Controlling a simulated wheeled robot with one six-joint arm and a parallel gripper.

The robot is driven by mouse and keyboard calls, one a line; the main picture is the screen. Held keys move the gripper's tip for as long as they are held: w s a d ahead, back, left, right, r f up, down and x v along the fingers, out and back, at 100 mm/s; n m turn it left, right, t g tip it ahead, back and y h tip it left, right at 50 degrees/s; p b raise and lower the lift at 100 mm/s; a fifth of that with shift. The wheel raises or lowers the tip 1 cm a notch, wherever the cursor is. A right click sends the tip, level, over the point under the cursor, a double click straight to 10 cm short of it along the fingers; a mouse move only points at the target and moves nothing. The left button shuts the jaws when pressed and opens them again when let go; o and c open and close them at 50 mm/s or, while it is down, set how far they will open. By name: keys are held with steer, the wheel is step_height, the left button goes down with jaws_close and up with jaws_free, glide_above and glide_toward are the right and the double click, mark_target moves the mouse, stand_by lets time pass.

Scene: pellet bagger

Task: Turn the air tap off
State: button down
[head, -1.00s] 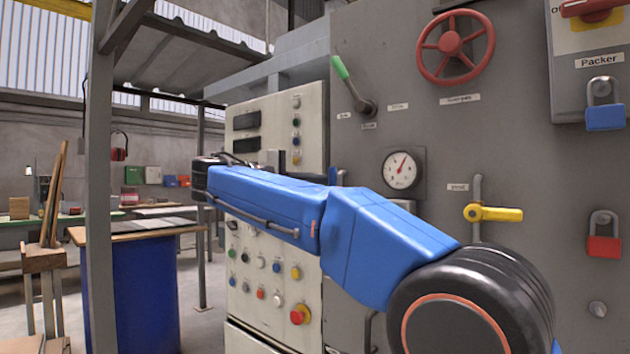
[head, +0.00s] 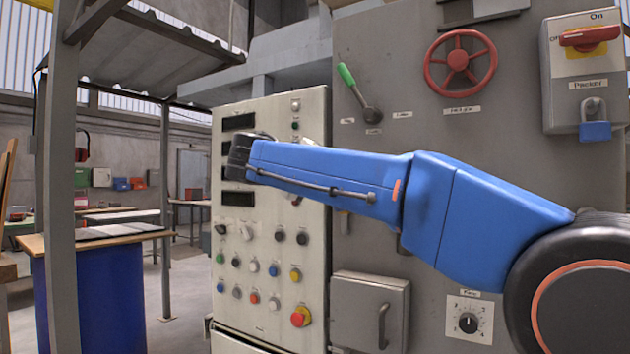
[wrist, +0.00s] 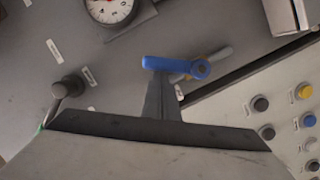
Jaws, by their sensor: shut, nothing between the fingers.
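In the head view the fingers are hidden behind my blue arm.
The cream button panel (head: 268,290) stands on the left. A green-handled lever (head: 358,92), a red handwheel (head: 460,62) and a red-handled switch box (head: 590,75) are above my arm. A grey handled box (head: 358,310) is below. A gauge (wrist: 112,8) shows in the wrist view.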

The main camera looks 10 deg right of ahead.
steer(key=s+d+f+m+t+y, duration=0.1)
steer(key=s+d+f+m+y, duration=0.2)
steer(key=m, duration=0.4)
steer(key=shift+d+f+m, duration=0.2)
steer(key=shift+d+m, duration=0.2)
steer(key=shift+d, duration=0.15)
steer(key=shift+s+f, duration=0.15)
stand_by(0.4)
